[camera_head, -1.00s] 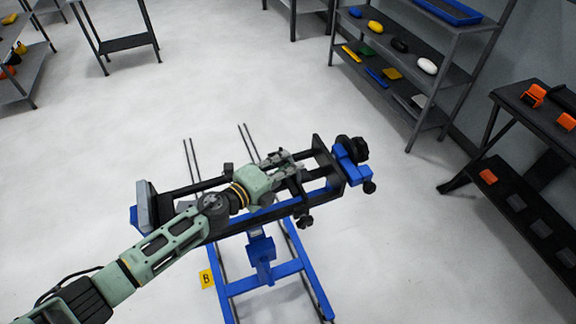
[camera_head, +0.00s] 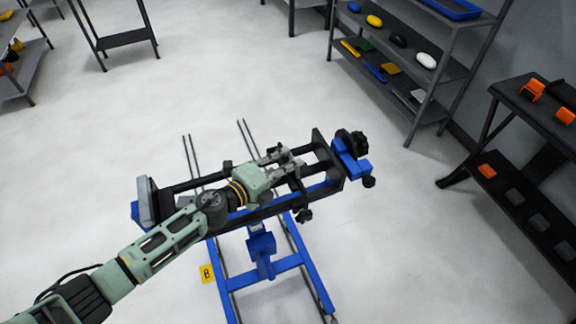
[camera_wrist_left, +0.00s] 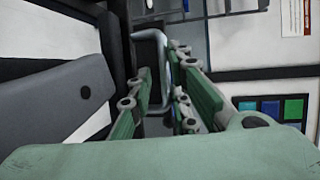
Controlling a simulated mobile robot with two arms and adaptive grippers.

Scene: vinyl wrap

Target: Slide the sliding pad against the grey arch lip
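A blue stand (camera_head: 275,268) carries a long black rail frame (camera_head: 272,208). An upright pad with a grey face (camera_head: 147,202) is at the frame's left end, and a black end plate (camera_head: 324,158) at its right end. I cannot tell for certain which part is the sliding pad or the grey arch lip. My left gripper (camera_head: 285,158) is over the frame, near the black end plate. In the left wrist view, its green-padded fingers (camera_wrist_left: 172,92) stand apart, with a dark part visible between and beyond them; contact is unclear. My right gripper is not in view.
A black knob (camera_head: 352,143) on a blue bracket (camera_head: 353,170) sticks out at the frame's right end. A shelf with colored items (camera_head: 400,70) stands at upper right, a dark table (camera_head: 535,110) at far right. A yellow B marker (camera_head: 207,273) lies on open floor.

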